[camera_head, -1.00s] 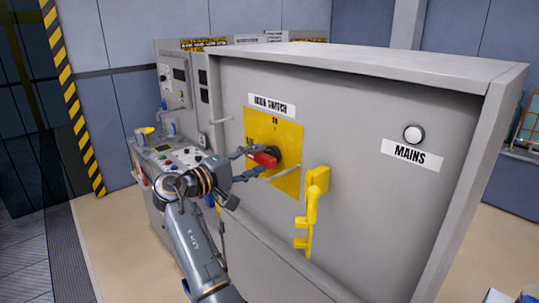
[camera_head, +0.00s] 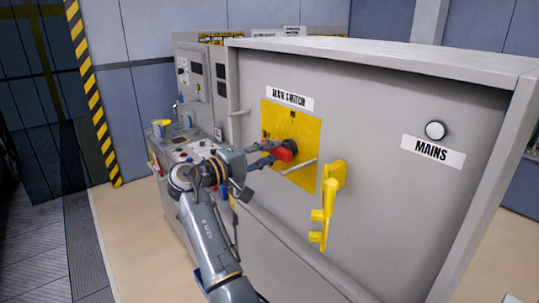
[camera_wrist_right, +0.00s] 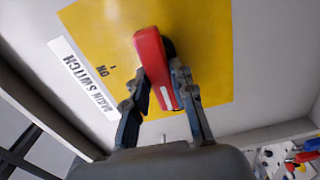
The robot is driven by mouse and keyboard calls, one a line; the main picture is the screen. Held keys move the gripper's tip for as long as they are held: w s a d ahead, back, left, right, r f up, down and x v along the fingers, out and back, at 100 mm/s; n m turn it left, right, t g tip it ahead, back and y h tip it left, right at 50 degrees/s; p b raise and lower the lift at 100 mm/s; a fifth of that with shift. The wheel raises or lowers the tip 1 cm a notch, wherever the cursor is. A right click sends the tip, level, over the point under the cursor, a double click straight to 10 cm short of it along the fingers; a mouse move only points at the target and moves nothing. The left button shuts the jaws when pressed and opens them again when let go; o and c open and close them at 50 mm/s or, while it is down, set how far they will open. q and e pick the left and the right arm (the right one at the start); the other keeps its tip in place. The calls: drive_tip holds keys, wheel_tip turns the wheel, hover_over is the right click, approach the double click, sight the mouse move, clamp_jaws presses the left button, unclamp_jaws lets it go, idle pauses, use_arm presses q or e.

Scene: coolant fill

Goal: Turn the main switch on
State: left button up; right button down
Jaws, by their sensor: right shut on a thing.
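The main switch has a red handle (camera_head: 284,154) on a dark round hub, mounted on a yellow plate (camera_head: 305,132) under a MAIN SWITCH label (camera_head: 290,98). An ON mark (camera_wrist_right: 103,72) is on the plate, off to the left of the handle in the right wrist view. The red handle (camera_wrist_right: 152,62) points from the hub back toward my wrist, not at the ON mark. My right gripper (camera_head: 270,154) is shut on the handle, with one finger on each side of it. My left gripper is not in view.
A yellow lever-like handle (camera_head: 327,205) sticks out from the cabinet front (camera_head: 390,130) right of the plate. A white round MAINS lamp (camera_head: 436,130) is further right. A control console (camera_head: 185,150) stands behind my right arm. The floor at left is clear.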

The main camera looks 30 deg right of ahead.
drive_tip(key=m+b, duration=0.3)
drive_tip(key=b, duration=0.2)
drive_tip(key=m+b, duration=0.4)
drive_tip(key=b, duration=0.1)
drive_tip(key=m+b, duration=0.3)
drive_tip(key=b, duration=0.2)
drive_tip(key=shift+s+r+m, duration=0.2)
drive_tip(key=shift+s+m, duration=0.1)
drive_tip(key=shift+m, duration=0.1)
drive_tip(key=m+b, duration=0.2)
drive_tip(key=m, duration=0.1)
drive_tip(key=shift+s+d+r+b, duration=0.1)
drive_tip(key=shift+s+r+b, duration=0.05)
drive_tip(key=shift+b, duration=0.15)
drive_tip(key=shift+s+r+m+b, duration=0.1)
drive_tip(key=shift+m+b, duration=0.4)
drive_tip(key=shift+m, duration=0.4)
drive_tip(key=shift+s+r+m+b, duration=0.1)
drive_tip(key=shift+m+b, duration=0.35)
drive_tip(key=shift+m, duration=0.75)
drive_tip(key=c, duration=1.1)
unclamp_jaws()
drive_tip(key=shift+d, duration=0.1)
